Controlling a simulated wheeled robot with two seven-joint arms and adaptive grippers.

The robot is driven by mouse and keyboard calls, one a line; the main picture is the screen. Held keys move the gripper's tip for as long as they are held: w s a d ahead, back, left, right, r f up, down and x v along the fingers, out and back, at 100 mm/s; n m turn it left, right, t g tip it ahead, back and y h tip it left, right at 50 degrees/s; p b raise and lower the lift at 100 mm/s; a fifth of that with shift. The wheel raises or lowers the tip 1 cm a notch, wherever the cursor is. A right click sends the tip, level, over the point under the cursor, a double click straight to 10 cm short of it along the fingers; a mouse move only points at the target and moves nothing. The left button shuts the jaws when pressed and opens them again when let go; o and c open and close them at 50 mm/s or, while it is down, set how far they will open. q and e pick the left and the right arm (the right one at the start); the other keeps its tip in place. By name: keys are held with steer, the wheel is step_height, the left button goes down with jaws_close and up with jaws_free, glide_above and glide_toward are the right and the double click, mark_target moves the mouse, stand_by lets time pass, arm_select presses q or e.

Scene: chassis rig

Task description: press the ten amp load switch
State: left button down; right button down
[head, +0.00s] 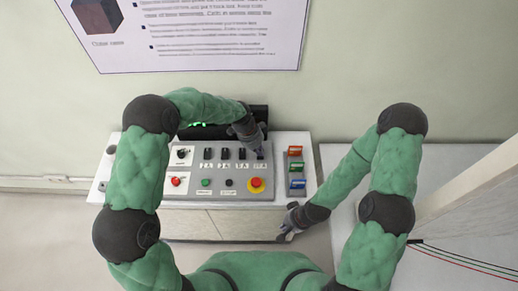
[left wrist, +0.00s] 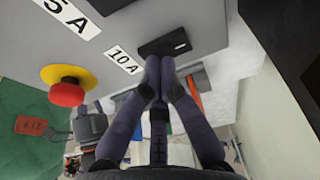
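The ten amp load switch (left wrist: 165,43) is a black rocker beside a "10 A" label (left wrist: 124,60) in the left wrist view. In the head view my left gripper (head: 258,143) is over the right end of the switch row and partly hides this switch. In the left wrist view my left gripper (left wrist: 159,67) has its fingertips together, with nothing between them, right at the switch's edge. I cannot tell whether they touch it. My right gripper (head: 288,235) is low beside the panel's front right, too small to read.
The grey control panel (head: 219,170) carries other black switches (head: 225,154) and a red and yellow emergency button (head: 256,184). Coloured blocks (head: 296,167) stand at its right. A dark display (head: 205,132) is behind. A white surface (head: 340,212) lies to the right.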

mark_target(252, 158)
arm_select(q)
steer(key=shift+s+f+b, duration=0.15)
steer(key=shift+f+b, duration=0.25)
steer(key=shift+b, duration=0.05)
arm_select(e)
steer(key=shift+f, duration=0.4)
arm_select(q)
steer(key=shift+w+r, duration=0.25)
steer(key=shift+w, duration=0.6)
arm_select(e)
steer(key=shift+f, duration=0.2)
